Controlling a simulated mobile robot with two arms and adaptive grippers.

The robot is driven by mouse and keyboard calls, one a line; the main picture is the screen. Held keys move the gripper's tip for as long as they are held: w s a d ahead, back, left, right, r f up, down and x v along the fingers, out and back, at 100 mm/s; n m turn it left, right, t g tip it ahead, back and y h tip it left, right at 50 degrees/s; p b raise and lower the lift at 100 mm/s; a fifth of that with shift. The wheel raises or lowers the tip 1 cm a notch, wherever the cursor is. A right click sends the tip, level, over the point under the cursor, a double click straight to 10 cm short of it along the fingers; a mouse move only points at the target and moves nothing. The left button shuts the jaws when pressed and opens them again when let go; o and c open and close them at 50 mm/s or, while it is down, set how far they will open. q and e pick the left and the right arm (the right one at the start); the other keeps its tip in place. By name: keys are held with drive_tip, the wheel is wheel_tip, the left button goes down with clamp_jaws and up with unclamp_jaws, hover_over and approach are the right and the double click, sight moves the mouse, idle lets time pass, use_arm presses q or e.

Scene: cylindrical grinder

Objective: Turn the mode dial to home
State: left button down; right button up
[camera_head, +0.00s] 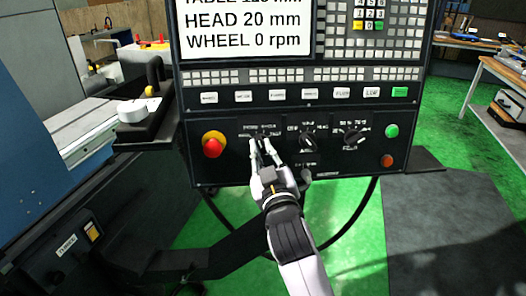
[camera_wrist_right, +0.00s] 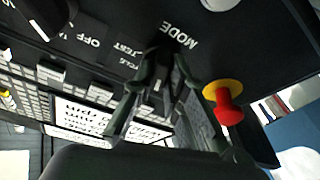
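The mode dial (camera_head: 262,134) is on the lower left of the black control panel, right of the red emergency stop. It is mostly hidden by my right gripper (camera_head: 261,143), whose fingertips are spread around it. In the right wrist view the MODE label (camera_wrist_right: 180,35) shows just above the tips of my right gripper (camera_wrist_right: 165,62). Something dark, likely the dial, fills the space between the tips. I cannot tell whether the fingers press on it, nor where the dial points. My left gripper is not in view.
The red emergency stop (camera_head: 212,146) on its yellow ring sits close left of my right gripper. Two more dials (camera_head: 308,142) (camera_head: 351,137) and green and orange buttons (camera_head: 391,130) lie to the right. A row of labelled keys (camera_head: 310,94) runs above.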

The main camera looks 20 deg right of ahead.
drive_tip(key=o, duration=0.4)
drive_tip(key=shift+o, duration=0.2)
drive_tip(key=s+a+f, duration=0.1)
drive_tip(key=s, duration=1)
drive_tip(key=shift+s+f, duration=0.4)
